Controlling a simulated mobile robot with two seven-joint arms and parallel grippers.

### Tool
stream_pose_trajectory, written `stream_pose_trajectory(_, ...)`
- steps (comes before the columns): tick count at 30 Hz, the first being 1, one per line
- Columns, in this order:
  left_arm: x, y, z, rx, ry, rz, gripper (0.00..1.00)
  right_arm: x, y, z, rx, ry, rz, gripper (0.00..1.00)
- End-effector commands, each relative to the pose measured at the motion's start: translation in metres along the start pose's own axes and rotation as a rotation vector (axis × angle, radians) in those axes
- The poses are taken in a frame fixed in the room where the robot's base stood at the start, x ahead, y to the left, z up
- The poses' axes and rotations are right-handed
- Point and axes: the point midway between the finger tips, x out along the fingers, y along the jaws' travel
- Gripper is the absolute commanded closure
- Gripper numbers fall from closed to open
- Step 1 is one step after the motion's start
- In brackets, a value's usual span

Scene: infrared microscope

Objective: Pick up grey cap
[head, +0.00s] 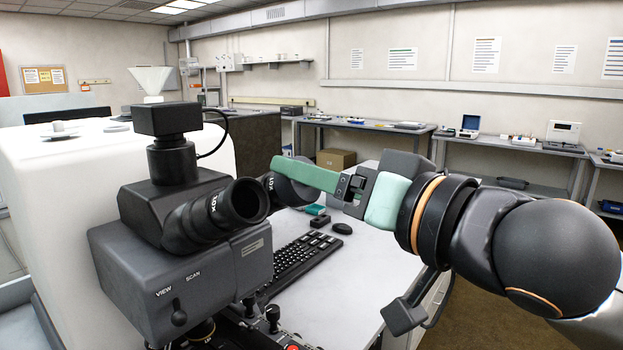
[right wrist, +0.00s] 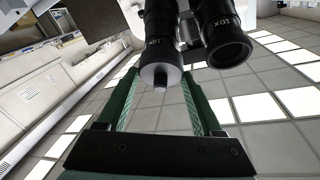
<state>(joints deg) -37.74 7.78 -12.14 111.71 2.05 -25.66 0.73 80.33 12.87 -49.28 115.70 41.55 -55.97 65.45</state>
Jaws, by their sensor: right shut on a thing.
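The grey cap (right wrist: 161,73) sits on the end of one of the two black eyepieces (right wrist: 158,28) of the microscope, with a small dark knob in its middle. In the right wrist view my right gripper's two green fingers (right wrist: 162,85) lie on either side of it, shut on it. In the head view the right gripper (head: 280,168) reaches in from the right to the farther eyepiece (head: 288,190); its green finger hides the cap. The nearer eyepiece (head: 240,203) is uncovered, with an open dark lens. My left gripper is not in view.
The microscope body (head: 185,260) stands at the left, next to a large white housing (head: 70,190). A keyboard (head: 295,265) and a black mouse (head: 342,228) lie on the white table (head: 355,270). The nearer eyepiece is close beside the gripper. Benches line the back wall.

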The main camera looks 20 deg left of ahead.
Motion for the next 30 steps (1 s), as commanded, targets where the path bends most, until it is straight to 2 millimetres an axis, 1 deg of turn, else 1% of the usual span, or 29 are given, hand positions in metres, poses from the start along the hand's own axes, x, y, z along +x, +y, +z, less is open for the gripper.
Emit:
stream_pose_trajectory(2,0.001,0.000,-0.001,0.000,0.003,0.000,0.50,-0.003,-0.001,-0.003,0.001,0.001,-0.001,0.83)
stream_pose_trajectory(5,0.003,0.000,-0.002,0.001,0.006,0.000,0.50,-0.016,-0.001,-0.003,0.000,0.002,-0.001,0.83)
stream_pose_trajectory(8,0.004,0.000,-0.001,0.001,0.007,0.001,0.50,-0.034,-0.001,-0.002,-0.003,0.002,-0.001,0.84)
stream_pose_trajectory(11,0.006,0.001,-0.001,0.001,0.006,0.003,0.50,-0.057,0.000,-0.002,-0.003,0.003,0.000,0.84)
stream_pose_trajectory(15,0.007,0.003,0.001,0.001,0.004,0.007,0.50,-0.098,0.000,-0.002,-0.006,0.004,0.002,0.84)
stream_pose_trajectory(18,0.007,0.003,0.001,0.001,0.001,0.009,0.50,-0.125,0.000,-0.002,-0.005,0.003,0.003,0.84)
stream_pose_trajectory(21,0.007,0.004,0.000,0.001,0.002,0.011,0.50,-0.147,0.000,-0.002,-0.002,0.003,0.003,0.84)
stream_pose_trajectory(24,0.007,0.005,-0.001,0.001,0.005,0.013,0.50,-0.163,0.000,-0.003,-0.001,0.002,0.001,0.84)
stream_pose_trajectory(30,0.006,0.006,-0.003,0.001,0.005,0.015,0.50,-0.181,-0.001,-0.005,-0.001,0.001,0.000,0.84)
